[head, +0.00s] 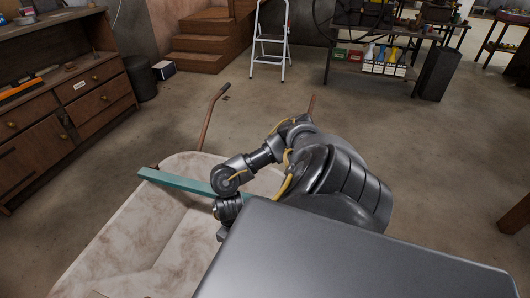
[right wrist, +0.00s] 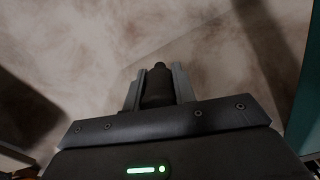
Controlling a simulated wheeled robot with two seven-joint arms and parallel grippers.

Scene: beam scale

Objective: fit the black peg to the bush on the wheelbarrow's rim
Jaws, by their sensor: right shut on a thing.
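The wheelbarrow (head: 128,237) has a pale, stained tray and fills the lower left of the head view. My right arm reaches over it, and its gripper end is mostly hidden behind a grey panel there. In the right wrist view my right gripper (right wrist: 158,76) is shut on the black peg (right wrist: 158,88), which sits between the two fingers with its narrow tip pointing away. The pale, stained tray surface (right wrist: 95,50) lies beyond the peg. I cannot make out the bush on the rim in either view. My left gripper is not in view.
A teal beam (head: 175,181) lies across the wheelbarrow and passes by my right wrist; teal also shows at the right wrist view's right edge (right wrist: 306,95). A large grey panel (head: 330,262) blocks the lower right. Wooden drawers (head: 95,95) stand left; floor beyond is open.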

